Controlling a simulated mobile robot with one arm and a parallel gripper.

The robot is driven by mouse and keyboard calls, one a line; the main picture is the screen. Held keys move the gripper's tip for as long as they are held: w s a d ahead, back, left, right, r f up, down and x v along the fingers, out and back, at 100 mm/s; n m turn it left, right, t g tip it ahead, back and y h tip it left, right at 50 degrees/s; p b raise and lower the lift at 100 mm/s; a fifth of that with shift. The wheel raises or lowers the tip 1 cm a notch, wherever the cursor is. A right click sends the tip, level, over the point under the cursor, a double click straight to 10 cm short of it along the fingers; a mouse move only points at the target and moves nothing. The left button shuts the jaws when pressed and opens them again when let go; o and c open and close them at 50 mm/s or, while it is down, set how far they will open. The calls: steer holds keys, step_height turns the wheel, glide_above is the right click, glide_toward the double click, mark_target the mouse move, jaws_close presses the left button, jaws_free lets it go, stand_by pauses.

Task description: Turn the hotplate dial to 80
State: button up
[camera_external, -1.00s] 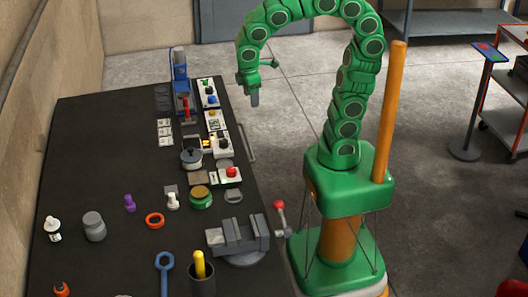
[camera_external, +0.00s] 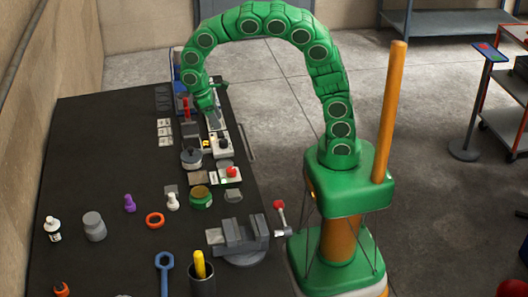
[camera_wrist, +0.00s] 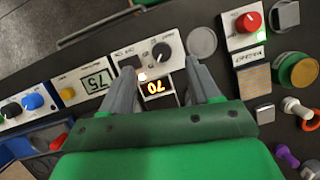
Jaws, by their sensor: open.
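The white control box (camera_wrist: 143,65) with a black dial (camera_wrist: 160,52) lies under my gripper in the wrist view. It also shows in the external view (camera_external: 222,153), with the dial (camera_external: 223,144) on top. Beside the dial, a display (camera_wrist: 156,86) glows orange, upside down in the wrist view, and appears to read 70. My gripper (camera_wrist: 165,68) is open and empty. Its fingertips lie to either side of the dial's front in the wrist view, apparently above the box and apart from the dial. In the external view my gripper (camera_external: 214,118) points down just beyond the box.
A box with a grey display (camera_wrist: 97,81) and one with a blue button (camera_wrist: 32,102) stand left in the wrist view. A red-button box (camera_wrist: 245,25) is at right. A lidded pot (camera_external: 191,158) stands beside the dial box. The vise (camera_external: 238,236) is nearer.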

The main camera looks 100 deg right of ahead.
mark_target(223, 141)
steer(key=shift+w+f+x, duration=0.1)
steer(key=shift+w+x, duration=0.15)
steer(key=shift+x, duration=1.25)
steer(key=shift+w+f+x, duration=0.1)
steer(key=shift+w+x, duration=0.1)
steer(key=shift+x, duration=1.3)
steer(key=shift+w+f+x, duration=0.1)
steer(key=shift+w+x, duration=0.15)
steer(key=shift+x, duration=1.3)
steer(key=shift+d+r, duration=0.1)
steer(key=c, duration=1)
steer(key=shift+y, duration=0.3)
